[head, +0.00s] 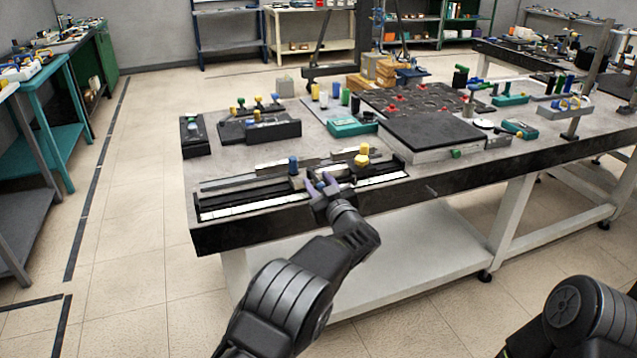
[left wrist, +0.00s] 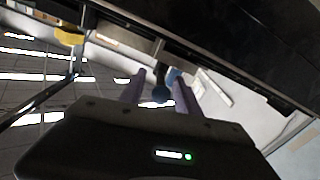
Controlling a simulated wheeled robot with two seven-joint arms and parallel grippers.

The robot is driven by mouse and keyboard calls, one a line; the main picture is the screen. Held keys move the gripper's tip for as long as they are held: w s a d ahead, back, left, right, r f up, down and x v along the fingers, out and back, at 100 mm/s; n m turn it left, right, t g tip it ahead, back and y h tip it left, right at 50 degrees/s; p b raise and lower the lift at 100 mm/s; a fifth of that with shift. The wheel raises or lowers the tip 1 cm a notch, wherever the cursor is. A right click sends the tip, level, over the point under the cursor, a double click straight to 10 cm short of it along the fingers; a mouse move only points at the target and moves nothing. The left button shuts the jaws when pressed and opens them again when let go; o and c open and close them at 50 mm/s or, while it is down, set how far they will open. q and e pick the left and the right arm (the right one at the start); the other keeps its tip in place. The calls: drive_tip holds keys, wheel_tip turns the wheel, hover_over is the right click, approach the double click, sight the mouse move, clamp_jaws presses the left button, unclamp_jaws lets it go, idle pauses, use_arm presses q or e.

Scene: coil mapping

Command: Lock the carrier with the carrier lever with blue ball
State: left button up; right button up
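The carrier (head: 318,182) sits on a long rail device (head: 250,192) along the front edge of the table. My left gripper (head: 321,186) is at the carrier's front, its purple fingers pointing at it. In the left wrist view, a dark lever with a blue ball (left wrist: 160,94) lies between the two fingers of my left gripper (left wrist: 158,80). Gaps show on both sides of the ball, so the gripper is open around it. A second blue part (left wrist: 174,75) is close to the right finger. In the head view my gripper mostly hides the lever. My right gripper is out of view.
A black block (head: 259,128), a teal box (head: 351,126) and a dark plate (head: 432,134) are farther back. The floor before the table is clear.

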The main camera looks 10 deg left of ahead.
use_arm(q)
drive_tip(key=v, duration=0.7)
drive_tip(key=shift+s+d, duration=0.2)
drive_tip(key=shift+s, duration=0.1)
drive_tip(key=s+a+f+m+g+h+p, duration=0.25)
drive_tip(key=s+f, duration=0.45)
drive_tip(key=f, duration=0.6)
drive_tip(key=s+a+f+m+g+h+p, duration=0.15)
drive_tip(key=s+a+f+g+h, duration=0.35)
drive_tip(key=f, duration=0.7)
drive_tip(key=s+d+f+m+g+h+p, duration=0.15)
drive_tip(key=s+f, duration=0.25)
drive_tip(key=s, duration=0.6)
drive_tip(key=s+d+f+g+h, duration=0.1)
drive_tip(key=s+d+f+g, duration=0.15)
drive_tip(key=s, duration=0.75)
drive_tip(key=s+d+g+h+p, duration=0.1)
drive_tip(key=s+d+g+h, duration=0.2)
drive_tip(key=s, duration=1.2)
drive_tip(key=shift+d+r+m+g, duration=0.35)
drive_tip(key=shift+d+r, duration=0.15)
